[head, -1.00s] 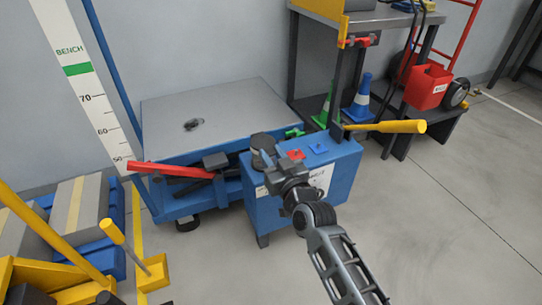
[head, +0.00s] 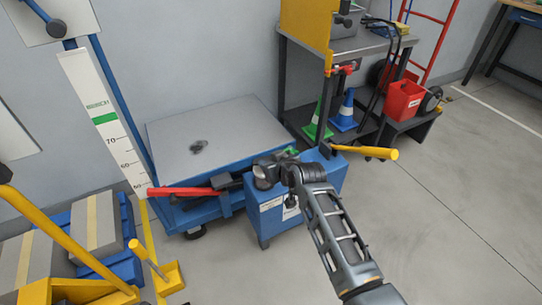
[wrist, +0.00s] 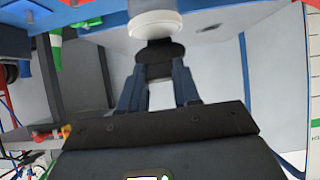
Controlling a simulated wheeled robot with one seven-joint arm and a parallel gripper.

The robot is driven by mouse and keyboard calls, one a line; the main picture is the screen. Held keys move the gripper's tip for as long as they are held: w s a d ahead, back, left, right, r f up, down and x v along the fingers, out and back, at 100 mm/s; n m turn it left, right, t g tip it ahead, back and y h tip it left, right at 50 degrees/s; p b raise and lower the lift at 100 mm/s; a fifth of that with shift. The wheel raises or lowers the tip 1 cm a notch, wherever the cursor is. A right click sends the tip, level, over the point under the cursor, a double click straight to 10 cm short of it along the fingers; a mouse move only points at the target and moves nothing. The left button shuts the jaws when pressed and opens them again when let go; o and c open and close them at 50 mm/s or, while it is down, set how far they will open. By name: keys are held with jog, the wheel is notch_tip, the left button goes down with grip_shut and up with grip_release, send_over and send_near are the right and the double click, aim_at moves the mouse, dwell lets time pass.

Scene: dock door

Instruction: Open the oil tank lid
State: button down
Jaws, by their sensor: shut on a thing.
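The blue oil tank (head: 270,222) stands on the floor beside the blue lift table in the head view. My gripper (head: 264,172) is at the tank's upper left corner and hides much of its top there. In the wrist view, my gripper's fingers (wrist: 157,88) are shut on the dark round lid (wrist: 160,54). A white round collar (wrist: 155,25) sits against the lid on its far side. I cannot tell whether the lid has turned or come loose. My arm hides the tank's right part in the head view.
The lift table (head: 215,135) with its red lever (head: 178,192) is close on the left. A yellow handle (head: 366,152) sticks out just right of the tank. Cones and a red bin (head: 404,100) are behind. The floor at right is clear.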

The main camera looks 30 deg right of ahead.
jog(key=w+r+g+p, duration=0.1)
jog(key=p, duration=0.1)
jog(key=w+r+g+p, duration=0.1)
jog(key=g+p, duration=0.1)
jog(key=shift+d+r, duration=0.1)
jog(key=shift+r, duration=0.25)
jog(key=shift+w+r+g+p, duration=0.35)
jog(key=shift+w+g+p, duration=0.35)
jog(key=shift+g, duration=0.2)
jog(key=w+g, duration=0.1)
jog(key=w+g+b, duration=0.1)
jog(key=w+g, duration=0.1)
jog(key=shift+r+g+b, duration=0.25)
jog(key=shift+g+b, duration=0.05)
jog(key=shift+b, duration=0.05)
jog(key=shift+w+r+b, duration=0.2)
jog(key=shift+w+b, duration=0.1)
jog(key=shift+w, duration=0.35)
jog(key=shift+w+r+b, duration=0.15)
jog(key=shift+w+b, duration=0.1)
jog(key=shift+w, duration=0.35)
jog(key=shift+w+r, duration=0.1)
jog(key=c, duration=0.8)
grip_release()
jog(key=p+v, duration=0.2)
jog(key=v, duration=0.5)
jog(key=shift+s+r, duration=0.25)
jog(key=shift+f, duration=0.1)
